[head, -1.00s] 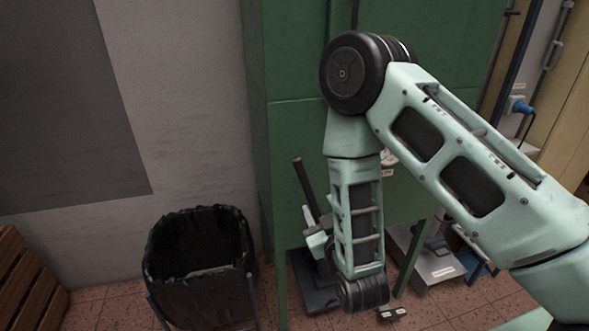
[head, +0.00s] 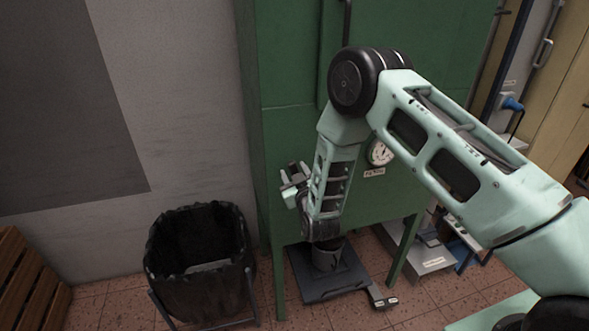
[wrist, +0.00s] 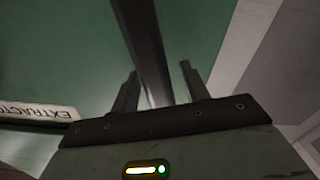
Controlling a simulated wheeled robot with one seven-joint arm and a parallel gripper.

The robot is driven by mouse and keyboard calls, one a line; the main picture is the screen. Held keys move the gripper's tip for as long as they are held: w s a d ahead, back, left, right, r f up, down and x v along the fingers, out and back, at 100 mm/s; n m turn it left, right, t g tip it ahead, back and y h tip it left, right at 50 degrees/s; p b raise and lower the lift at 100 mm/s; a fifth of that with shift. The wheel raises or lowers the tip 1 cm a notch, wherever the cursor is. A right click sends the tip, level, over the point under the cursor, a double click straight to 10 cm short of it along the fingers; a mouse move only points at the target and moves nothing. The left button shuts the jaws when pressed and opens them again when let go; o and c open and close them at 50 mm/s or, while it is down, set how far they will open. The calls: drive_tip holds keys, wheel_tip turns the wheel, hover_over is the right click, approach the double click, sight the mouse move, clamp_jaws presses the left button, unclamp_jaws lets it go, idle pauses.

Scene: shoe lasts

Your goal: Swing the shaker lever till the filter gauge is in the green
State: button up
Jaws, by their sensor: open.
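The filter gauge (head: 379,153) is a round white dial on the front of the green cabinet, above a small label. It is too small to read its needle or a green zone. My gripper (head: 292,171) is open at the cabinet's lower left, left of my forearm. In the wrist view a dark straight bar, which looks like the shaker lever (wrist: 151,45), runs between the open fingers of my gripper (wrist: 158,72). I cannot tell whether it touches either finger. In the head view the lever cannot be made out.
The green cabinet (head: 290,60) stands on legs over a dark floor plate (head: 340,286) holding a grey pot. A black-lined bin (head: 197,240) stands at left, with a wooden crate (head: 25,270) at the edge. A label (wrist: 45,112) shows in the wrist view.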

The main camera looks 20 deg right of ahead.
drive_tip(key=shift+w, duration=0.25)
clamp_jaws()
drive_tip(key=d+m+b, duration=0.7)
drive_tip(key=d+b, duration=0.1)
drive_tip(key=d, duration=0.9)
drive_tip(key=shift+s+f, duration=0.1)
unclamp_jaws()
drive_tip(key=shift+d, duration=0.1)
